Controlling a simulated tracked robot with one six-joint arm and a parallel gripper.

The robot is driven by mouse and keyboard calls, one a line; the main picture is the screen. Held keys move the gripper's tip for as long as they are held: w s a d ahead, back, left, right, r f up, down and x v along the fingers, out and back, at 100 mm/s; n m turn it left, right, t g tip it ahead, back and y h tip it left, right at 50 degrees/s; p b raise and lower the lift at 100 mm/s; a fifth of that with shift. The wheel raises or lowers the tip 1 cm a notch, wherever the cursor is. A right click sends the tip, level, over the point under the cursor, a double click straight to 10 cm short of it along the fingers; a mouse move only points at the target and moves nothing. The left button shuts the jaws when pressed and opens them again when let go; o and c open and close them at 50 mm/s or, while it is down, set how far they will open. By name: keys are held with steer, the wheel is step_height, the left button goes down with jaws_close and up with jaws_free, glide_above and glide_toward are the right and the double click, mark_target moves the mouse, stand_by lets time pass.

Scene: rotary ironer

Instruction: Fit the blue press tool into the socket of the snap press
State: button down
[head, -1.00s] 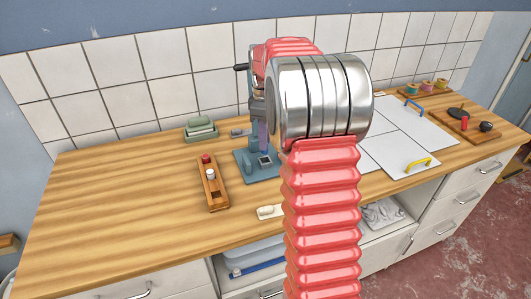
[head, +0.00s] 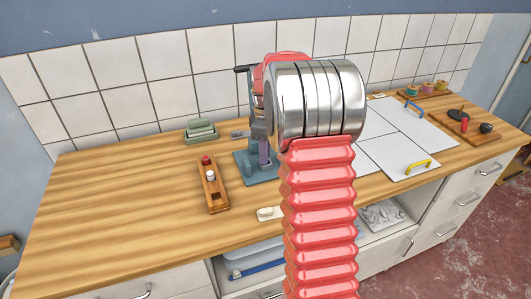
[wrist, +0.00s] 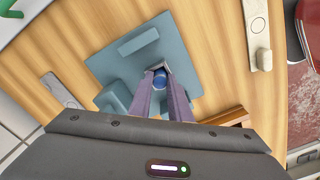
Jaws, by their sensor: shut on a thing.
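The snap press has a blue-grey base (head: 243,166) and column on the worktop in the head view, behind my arm. Its base fills the middle of the wrist view (wrist: 108,62). My gripper (wrist: 161,90) points down at the base, its purple fingers shut on the blue press tool (wrist: 159,78). The fingers also show low over the base in the head view (head: 264,153). The tool's round blue end shows between the fingertips, at the light-edged square socket (wrist: 169,67). I cannot tell whether the tool is inside the socket or just above it.
A wooden rack (head: 215,193) with a red-topped and a white-topped piece stands left of the press. A pale switch plate (head: 268,213) lies near the front edge. White panels with handles lie right. The left worktop is clear.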

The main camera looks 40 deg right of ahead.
steer(key=c, duration=1.6)
jaws_free()
steer(key=shift+f, duration=0.1)
steer(key=shift+c, duration=0.2)
step_height(320, 180, up, 12)
steer(key=shift+r, duration=0.2)
